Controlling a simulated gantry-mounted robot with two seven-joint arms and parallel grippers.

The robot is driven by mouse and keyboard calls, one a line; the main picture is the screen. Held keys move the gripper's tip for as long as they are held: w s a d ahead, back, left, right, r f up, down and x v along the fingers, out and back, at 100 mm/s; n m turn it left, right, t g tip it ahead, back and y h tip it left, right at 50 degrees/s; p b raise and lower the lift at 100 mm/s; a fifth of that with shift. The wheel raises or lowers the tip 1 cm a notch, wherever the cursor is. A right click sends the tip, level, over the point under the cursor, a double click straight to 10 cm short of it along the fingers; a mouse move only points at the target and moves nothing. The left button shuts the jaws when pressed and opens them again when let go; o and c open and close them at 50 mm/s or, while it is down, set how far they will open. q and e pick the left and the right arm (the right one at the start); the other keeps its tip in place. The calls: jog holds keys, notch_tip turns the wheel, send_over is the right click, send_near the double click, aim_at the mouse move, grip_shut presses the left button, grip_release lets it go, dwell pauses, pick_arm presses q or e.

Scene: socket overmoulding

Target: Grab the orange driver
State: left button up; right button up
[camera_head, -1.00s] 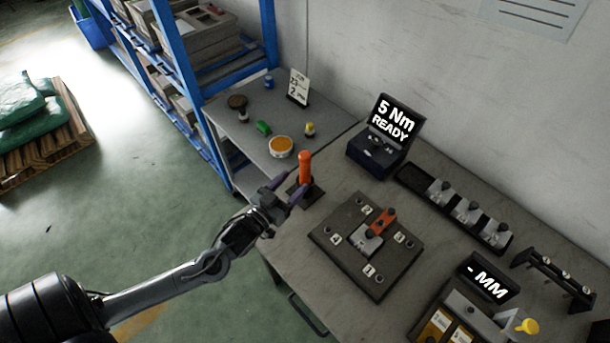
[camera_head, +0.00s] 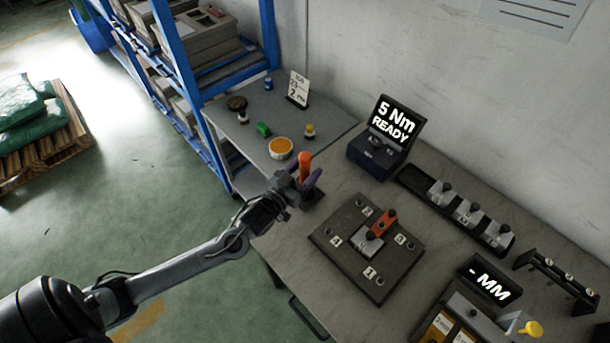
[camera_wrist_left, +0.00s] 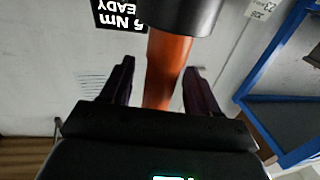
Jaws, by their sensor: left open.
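The orange driver (camera_head: 304,165) stands upright in a dark holder (camera_head: 312,196) near the left end of the bench. My left gripper (camera_head: 302,178) is at the driver, with its fingers open on either side of the orange handle. In the left wrist view the orange handle (camera_wrist_left: 166,68) lies between the two open fingers (camera_wrist_left: 158,82). A gap shows between each finger and the handle there. The lower part of the driver is partly hidden by the gripper in the head view. My right gripper is not in view.
A dark numbered plate (camera_head: 338,264) with an orange-topped clamp (camera_head: 383,222) lies right of the driver. A "5 Nm READY" display (camera_head: 394,121) stands behind. A side table (camera_head: 240,140) holds an orange-filled bowl (camera_head: 280,148) and small items. A blue shelf (camera_head: 186,60) stands left.

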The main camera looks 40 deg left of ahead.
pick_arm(q)
jog(key=shift+c, duration=0.4)
grip_shut()
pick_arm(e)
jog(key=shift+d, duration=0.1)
pick_arm(q)
jog(key=shift+r, duration=0.1)
